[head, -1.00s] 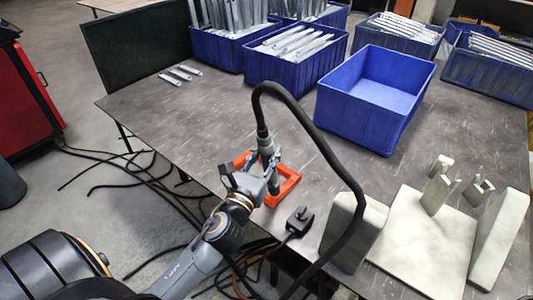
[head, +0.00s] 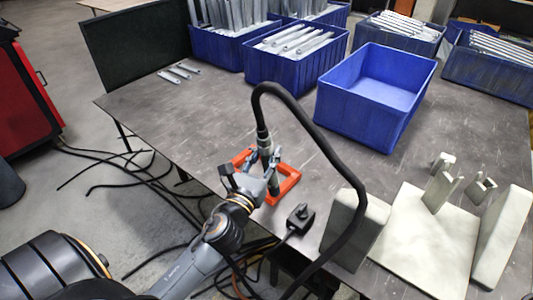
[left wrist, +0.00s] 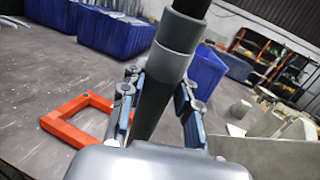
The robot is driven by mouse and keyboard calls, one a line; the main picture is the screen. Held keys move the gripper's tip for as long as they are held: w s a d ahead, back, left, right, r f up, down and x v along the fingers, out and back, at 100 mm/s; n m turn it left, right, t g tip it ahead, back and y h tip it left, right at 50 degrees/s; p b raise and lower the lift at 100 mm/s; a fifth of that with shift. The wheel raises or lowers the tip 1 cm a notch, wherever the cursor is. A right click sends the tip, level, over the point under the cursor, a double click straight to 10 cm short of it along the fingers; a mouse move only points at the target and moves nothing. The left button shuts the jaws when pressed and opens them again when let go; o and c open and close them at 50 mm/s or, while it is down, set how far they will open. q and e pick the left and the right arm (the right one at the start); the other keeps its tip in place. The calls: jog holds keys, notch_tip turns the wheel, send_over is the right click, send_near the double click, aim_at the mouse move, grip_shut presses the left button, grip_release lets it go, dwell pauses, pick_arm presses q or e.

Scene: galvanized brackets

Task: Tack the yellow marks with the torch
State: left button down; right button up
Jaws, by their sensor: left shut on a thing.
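The torch (head: 264,146) is a grey, dark-bodied tool standing roughly upright, with a thick black hose arching from its top. My left gripper (head: 264,172) is shut around its body; the left wrist view shows a blue-grey finger on each side of the torch (left wrist: 167,62). An orange square frame (head: 287,188) lies on the table around or just beside the torch's lower end; in the left wrist view the frame (left wrist: 62,124) is left of the fingers. The torch tip is hidden. I cannot make out any yellow marks. My right gripper is not in view.
A pale plate (head: 425,245) with upright bracket pieces (head: 441,190) and thick pale blocks (head: 503,240) lies at the right. An empty blue bin (head: 350,105) and bins of metal strips (head: 290,75) stand behind. A small black device (head: 300,218) sits near the front edge. The hose arches over the table.

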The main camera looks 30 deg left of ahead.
aim_at(262, 144)
pick_arm(q)
jog(key=shift+f, duration=0.3)
dwell(1.4)
jog(key=shift+f, duration=0.1)
dwell(0.4)
jog(key=shift+r, duration=0.4)
notch_tip(262, 144, up, 6)
jog(key=p, duration=0.6)
jog(key=shift+f, duration=0.2)
